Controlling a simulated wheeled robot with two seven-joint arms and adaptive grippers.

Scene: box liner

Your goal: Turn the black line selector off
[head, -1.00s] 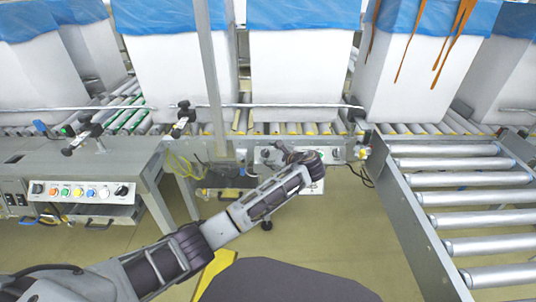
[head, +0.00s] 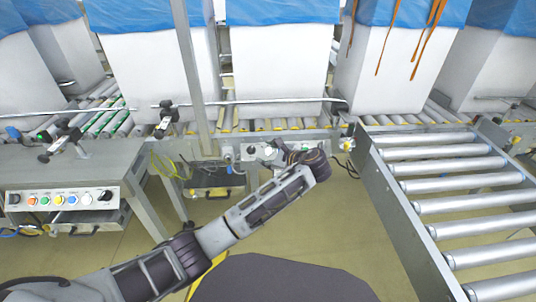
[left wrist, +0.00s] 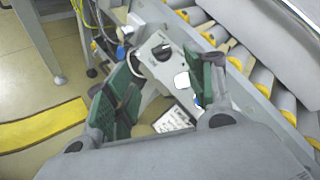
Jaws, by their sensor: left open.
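A small pale control box (left wrist: 155,62) hangs on the conveyor frame. In the left wrist view it carries a black selector knob (left wrist: 163,50), a white button (left wrist: 181,80) and a partly hidden blue button. In the head view my left arm's wrist partly covers this box (head: 254,152). My left gripper (left wrist: 160,64) is open and empty, its two green-padded fingers on either side of the box's face in the picture. The knob shows between the fingertips; I cannot tell the remaining distance. In the head view the gripper (head: 286,152) is mostly hidden behind its wrist. My right gripper is not in view.
Another panel (head: 62,199) at the left has coloured buttons and black knobs. White boxes with blue liners (head: 282,60) stand on the rear conveyor. A roller conveyor (head: 447,185) lies at the right. Yellow cables (head: 170,165) hang left of the control box. Open floor lies below.

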